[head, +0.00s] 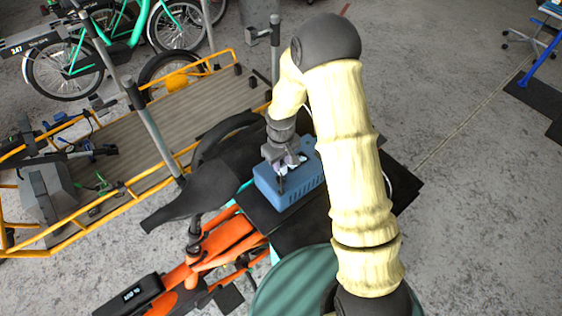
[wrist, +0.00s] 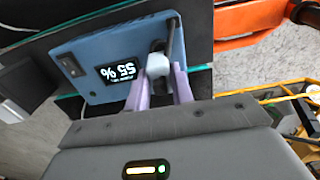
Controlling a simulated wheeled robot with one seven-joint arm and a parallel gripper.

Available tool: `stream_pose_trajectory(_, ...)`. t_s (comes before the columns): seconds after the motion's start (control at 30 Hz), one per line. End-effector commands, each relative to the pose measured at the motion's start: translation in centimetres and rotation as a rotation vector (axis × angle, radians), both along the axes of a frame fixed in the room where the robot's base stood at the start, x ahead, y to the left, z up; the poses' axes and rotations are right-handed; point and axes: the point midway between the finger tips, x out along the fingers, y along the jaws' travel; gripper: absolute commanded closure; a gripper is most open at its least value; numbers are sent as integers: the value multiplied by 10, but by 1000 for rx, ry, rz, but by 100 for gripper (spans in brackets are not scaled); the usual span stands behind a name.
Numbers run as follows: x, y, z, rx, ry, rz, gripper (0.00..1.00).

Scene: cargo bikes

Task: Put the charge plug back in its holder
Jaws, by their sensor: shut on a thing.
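The blue charger box (head: 303,189) sits on a dark platform in the head view. In the wrist view the box (wrist: 90,45) shows a lit display reading 55% and a black switch. My gripper (head: 285,167) is over the top of the box. In the wrist view my gripper's purple fingers (wrist: 161,85) are shut on a pale grey plug (wrist: 157,65) close to the box's edge. A dark upright piece (wrist: 176,40) stands just beside the plug; I cannot tell whether it is the holder or a cable. The plug's far end is hidden, so I cannot tell whether it touches the box.
An orange bike frame (head: 225,238) with a black saddle (head: 190,200) lies left of the box. A yellow-railed cargo bed (head: 140,125) is behind it. Green bikes (head: 120,40) stand at the back left.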

Motion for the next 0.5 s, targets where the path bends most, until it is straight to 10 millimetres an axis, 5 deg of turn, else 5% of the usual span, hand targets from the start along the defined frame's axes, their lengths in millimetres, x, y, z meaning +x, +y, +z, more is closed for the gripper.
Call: stream_pose_trajectory(0.5,0,0,-10,0,0,0,100)
